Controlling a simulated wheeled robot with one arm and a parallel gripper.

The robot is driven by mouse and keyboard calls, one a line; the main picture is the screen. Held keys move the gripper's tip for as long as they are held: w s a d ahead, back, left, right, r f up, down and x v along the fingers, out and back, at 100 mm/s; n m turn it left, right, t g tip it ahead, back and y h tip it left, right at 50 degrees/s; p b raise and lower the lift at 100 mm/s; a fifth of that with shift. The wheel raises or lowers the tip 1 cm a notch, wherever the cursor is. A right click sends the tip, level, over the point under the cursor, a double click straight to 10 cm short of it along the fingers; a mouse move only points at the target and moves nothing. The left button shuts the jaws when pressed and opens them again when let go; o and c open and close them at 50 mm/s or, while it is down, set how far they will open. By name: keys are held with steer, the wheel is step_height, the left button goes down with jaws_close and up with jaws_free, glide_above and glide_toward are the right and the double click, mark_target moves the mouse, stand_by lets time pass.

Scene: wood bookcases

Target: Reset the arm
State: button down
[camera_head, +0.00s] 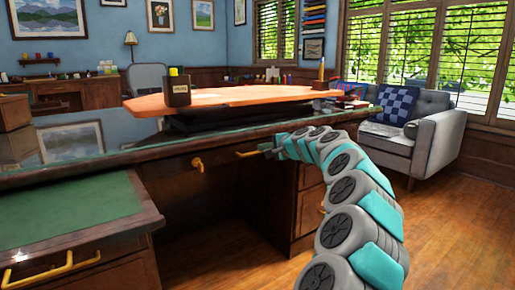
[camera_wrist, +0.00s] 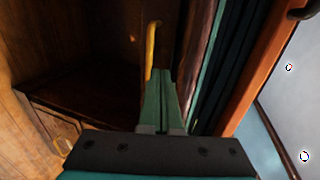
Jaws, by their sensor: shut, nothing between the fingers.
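My teal and grey arm curves up from the lower right in the head view. Its end, my gripper (camera_head: 268,149), is small there and lies at the front of the wooden desk (camera_head: 225,200), just below the top's edge. In the wrist view the two green fingers of my gripper (camera_wrist: 161,72) are together with nothing between them. A brass handle (camera_wrist: 151,50) shows right by the fingertips; I cannot tell whether they touch it. In the head view a brass handle (camera_head: 248,154) is just left of my gripper.
Another brass handle (camera_head: 197,164) is on the desk front. A dark cup (camera_head: 177,90) stands on the orange board (camera_head: 235,97) on the desk. A green-topped lower unit (camera_head: 70,225) is at left. A grey sofa (camera_head: 435,135) stands back right; wooden floor (camera_head: 450,235) is clear.

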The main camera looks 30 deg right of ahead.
steer(key=a+v, duration=0.1)
steer(key=v, duration=0.6)
steer(key=s+a+f+n+g+y, duration=0.15)
steer(key=a+n, duration=0.25)
steer(key=a, duration=0.7)
steer(key=s+a+n+g+y, duration=0.3)
steer(key=a, duration=0.8)
steer(key=s+a+f+n+g, duration=0.4)
steer(key=s+a+f+n, duration=0.15)
steer(key=s+a, duration=0.6)
steer(key=s+a+f+n+g+h, duration=0.1)
steer(key=s+a+f+g, duration=0.1)
steer(key=s+a+f, duration=0.3)
steer(key=s+f+n+g+h, duration=0.1)
steer(key=s+f+n+g, duration=0.15)
steer(key=s, duration=0.55)
steer(key=s+d+f+g+h, duration=0.1)
steer(key=s+d+f, duration=0.15)
steer(key=s, duration=0.35)
steer(key=s+d+f+n+g+h, duration=0.1)
steer(key=s+f, duration=0.2)
steer(key=s, duration=0.3)
steer(key=s+d+f+g+h, duration=0.1)
steer(key=s+f+h, duration=0.15)
steer(key=s, duration=0.45)
step_height(320, 180, up, 8)
steer(key=p, duration=0.8)
steer(key=shift+w+f+y+p, duration=0.2)
steer(key=shift+y+p, duration=0.2)
